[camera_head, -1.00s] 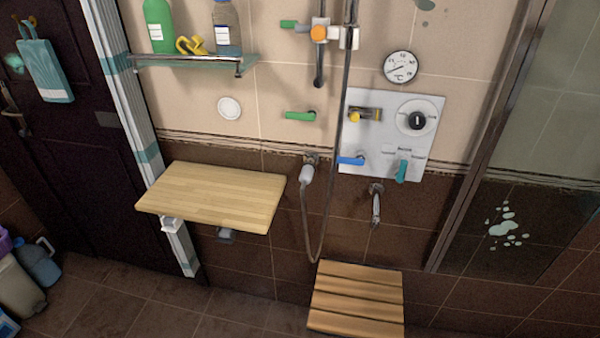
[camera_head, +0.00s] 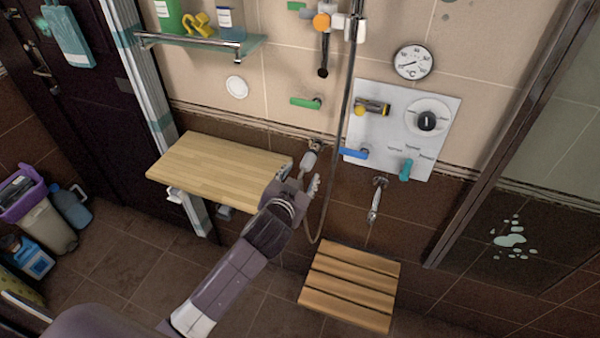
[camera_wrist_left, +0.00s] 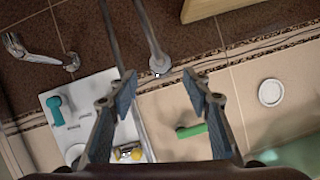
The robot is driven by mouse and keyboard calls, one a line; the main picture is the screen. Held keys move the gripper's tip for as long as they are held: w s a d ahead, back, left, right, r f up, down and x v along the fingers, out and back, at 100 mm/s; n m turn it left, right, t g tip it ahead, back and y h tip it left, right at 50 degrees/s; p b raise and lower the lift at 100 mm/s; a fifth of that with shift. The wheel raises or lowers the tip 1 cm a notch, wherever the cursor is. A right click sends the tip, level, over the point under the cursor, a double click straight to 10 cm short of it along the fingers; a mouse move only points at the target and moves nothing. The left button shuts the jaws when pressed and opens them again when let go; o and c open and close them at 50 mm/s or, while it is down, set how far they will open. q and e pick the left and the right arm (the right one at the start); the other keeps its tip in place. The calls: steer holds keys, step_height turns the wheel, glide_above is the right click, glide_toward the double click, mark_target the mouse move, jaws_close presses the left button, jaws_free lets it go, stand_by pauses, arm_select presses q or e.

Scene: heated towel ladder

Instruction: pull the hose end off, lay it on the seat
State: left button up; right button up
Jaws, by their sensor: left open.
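The hose end (camera_head: 308,161) is a pale grey piece on the small wall outlet (camera_head: 315,146). In the left wrist view the hose end (camera_wrist_left: 151,38) meets the round wall fitting (camera_wrist_left: 160,66). A light wooden seat board (camera_head: 215,166) is mounted on the wall to its left; its edge (camera_wrist_left: 205,8) shows in the wrist view. My left gripper (camera_head: 298,180) is just below the hose end, near the board's right corner. In the wrist view its fingers (camera_wrist_left: 160,92) are apart with nothing gripped. My right gripper is out of view.
The hose (camera_head: 326,205) hangs in a loop beside my gripper. Right of it are a control panel (camera_head: 400,130) with levers and a spout (camera_head: 376,200). A slatted wooden stool (camera_head: 350,285) stands below. A glass shelf (camera_head: 200,42) with bottles is above the board.

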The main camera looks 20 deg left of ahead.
mark_target(306, 166)
arm_select(q)
steer(key=p+x, duration=0.1)
steer(key=x, duration=0.6)
steer(key=shift+w+f, duration=0.1)
steer(key=c, duration=1.2)
